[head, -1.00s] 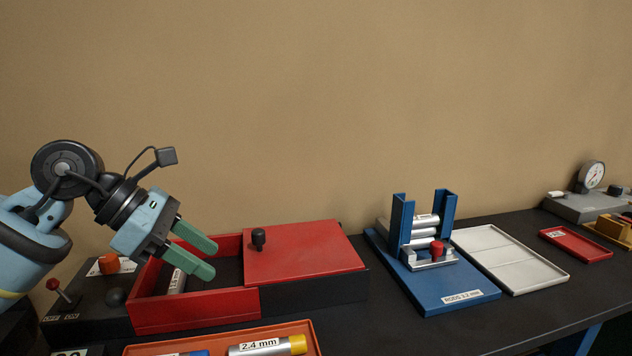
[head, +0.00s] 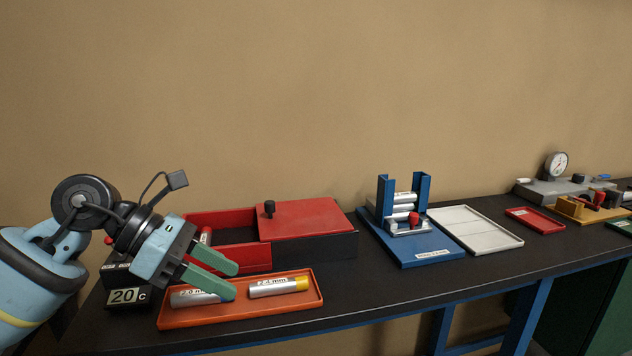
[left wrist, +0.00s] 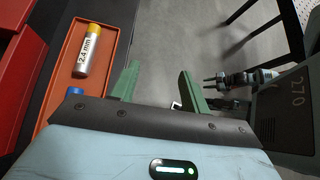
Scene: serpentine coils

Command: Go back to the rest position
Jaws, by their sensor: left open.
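My left gripper (head: 234,280) is open, with nothing between its green fingers. In the head view it appears over the orange tray (head: 170,322), at the left end of the bench. In the left wrist view the open fingers (left wrist: 158,78) show over grey floor, to the right of the same tray (left wrist: 112,75).
The tray holds a 2.4 mm tube (head: 280,286) and a second tube (head: 196,297), partly hidden by a finger. Behind is a red box (head: 308,220). Farther right are a blue rod stand (head: 432,250), a white tray (head: 475,228) and a red tray (head: 535,219).

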